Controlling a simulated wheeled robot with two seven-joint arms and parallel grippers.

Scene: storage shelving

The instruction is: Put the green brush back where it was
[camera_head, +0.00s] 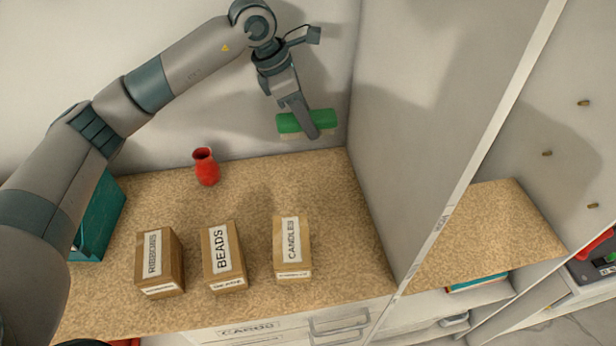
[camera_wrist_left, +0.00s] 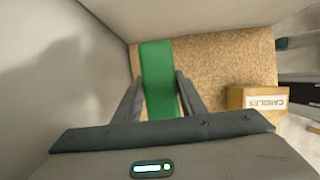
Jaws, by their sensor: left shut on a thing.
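The green brush (camera_head: 292,123) has a green back with a pale bristle side facing down. My left gripper (camera_head: 312,133) is shut on it and holds it above the back right part of the cork-coloured shelf top (camera_head: 335,200), near the back wall and the upright side panel. In the left wrist view the brush (camera_wrist_left: 159,75) lies lengthwise between the two fingers (camera_wrist_left: 158,95), with the shelf surface below it. My right gripper is in neither view.
Boxes labelled candles (camera_head: 292,246), beads (camera_head: 222,252) and another box (camera_head: 160,262) stand along the front. A red vase (camera_head: 206,167) stands at the back. A teal box (camera_head: 100,215) is at left. The white side panel (camera_head: 420,130) bounds the right. The back right corner is clear.

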